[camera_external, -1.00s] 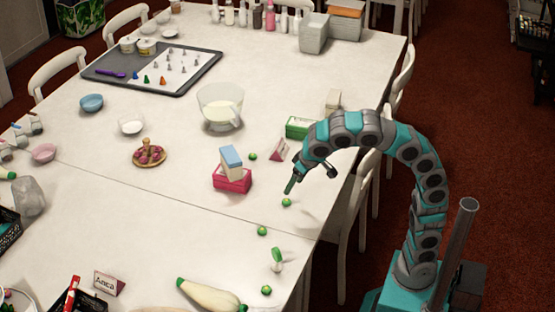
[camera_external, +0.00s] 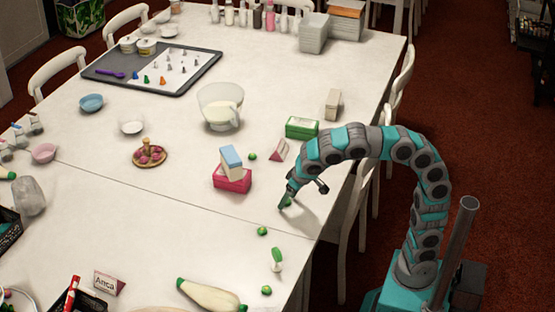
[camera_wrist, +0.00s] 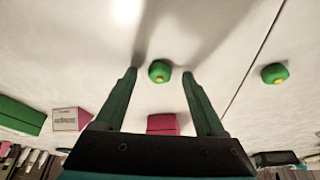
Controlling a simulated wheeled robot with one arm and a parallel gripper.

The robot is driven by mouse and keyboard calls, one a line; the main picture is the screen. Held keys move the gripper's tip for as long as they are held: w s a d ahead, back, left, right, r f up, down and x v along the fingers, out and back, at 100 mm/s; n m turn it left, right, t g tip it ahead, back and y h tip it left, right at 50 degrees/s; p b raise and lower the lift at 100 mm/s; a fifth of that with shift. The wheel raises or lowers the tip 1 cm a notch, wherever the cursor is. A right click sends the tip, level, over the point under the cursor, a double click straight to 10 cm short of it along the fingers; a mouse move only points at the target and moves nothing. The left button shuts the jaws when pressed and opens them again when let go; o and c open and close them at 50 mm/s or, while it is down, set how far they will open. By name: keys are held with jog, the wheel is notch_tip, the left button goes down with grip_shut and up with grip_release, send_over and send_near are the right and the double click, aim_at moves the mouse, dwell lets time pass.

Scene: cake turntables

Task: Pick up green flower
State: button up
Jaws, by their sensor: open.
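A small round green flower with a yellow centre (camera_wrist: 160,70) is on the white table. In the wrist view it appears between my two fingertips, with a gap on each side. My gripper (camera_wrist: 159,74) is open and empty, its fingers on either side of the flower. In the external view my gripper (camera_external: 284,205) points down close to the tabletop, and the flower (camera_external: 289,202) is mostly hidden behind the fingers. A second green flower (camera_external: 263,231) lies nearer the camera; a similar one shows at right in the wrist view (camera_wrist: 275,74). Others lie farther off (camera_external: 252,156) and near the front edge (camera_external: 266,290).
A pink box (camera_external: 232,180) with a blue-and-white box on it stands left of my gripper. A green box (camera_external: 301,127) and a small pink sign (camera_external: 279,151) stand behind. A green-and-white item (camera_external: 277,258) and a pale bottle-shaped item (camera_external: 210,295) lie nearer the camera.

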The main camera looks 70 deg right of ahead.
grip_shut()
dwell(0.6)
